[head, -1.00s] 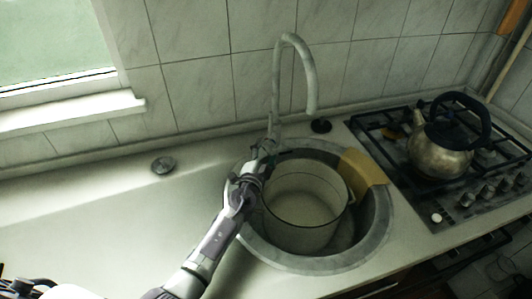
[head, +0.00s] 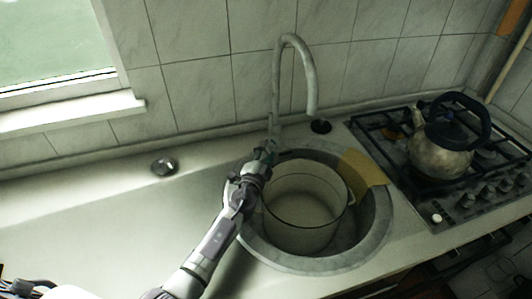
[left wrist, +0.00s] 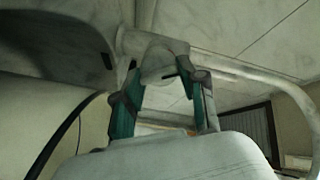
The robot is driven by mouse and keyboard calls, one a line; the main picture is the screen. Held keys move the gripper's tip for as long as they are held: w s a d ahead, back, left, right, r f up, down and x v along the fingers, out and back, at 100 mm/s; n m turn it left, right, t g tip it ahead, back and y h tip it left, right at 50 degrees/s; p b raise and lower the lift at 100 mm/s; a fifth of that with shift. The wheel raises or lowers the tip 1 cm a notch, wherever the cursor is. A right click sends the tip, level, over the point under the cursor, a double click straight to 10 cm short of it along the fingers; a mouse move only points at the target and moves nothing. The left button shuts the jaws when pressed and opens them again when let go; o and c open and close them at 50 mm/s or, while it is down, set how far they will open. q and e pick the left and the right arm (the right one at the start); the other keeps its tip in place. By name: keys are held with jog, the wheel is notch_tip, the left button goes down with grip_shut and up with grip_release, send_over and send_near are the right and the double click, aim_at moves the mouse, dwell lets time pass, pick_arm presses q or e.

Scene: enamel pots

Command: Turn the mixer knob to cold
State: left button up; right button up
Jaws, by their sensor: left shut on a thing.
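The grey mixer tap (head: 276,90) stands behind the round sink, its tall spout curving over to the right. My left gripper (head: 269,150) is at the tap's base, near the sink's back left rim. In the left wrist view, the green-padded fingers of my left gripper (left wrist: 164,100) are shut on the pale mixer knob (left wrist: 160,64), one finger on each side. The spout (left wrist: 292,95) bends down at the right of that view. In the head view the knob is mostly hidden by the gripper.
A pale pot (head: 304,238) stands in the sink (head: 381,230), close to my left arm. A yellowish cloth (head: 363,168) hangs over the sink's right rim. A kettle (head: 440,158) stands on the gas hob (head: 457,205) at right.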

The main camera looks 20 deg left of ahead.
pick_arm(q)
jog(key=m, duration=0.6)
jog(key=shift+f+m+b, duration=0.15)
jog(key=shift+m+b, duration=0.2)
jog(key=shift+m, duration=0.05)
jog(key=m, duration=0.3)
jog(key=shift+m, duration=2.2)
jog(key=shift+f, duration=0.1)
jog(key=o, duration=1.1)
jog(key=shift+o, duration=0.2)
jog(key=shift+s, duration=0.1)
jog(key=s, duration=1.1)
jog(key=shift+s, duration=0.4)
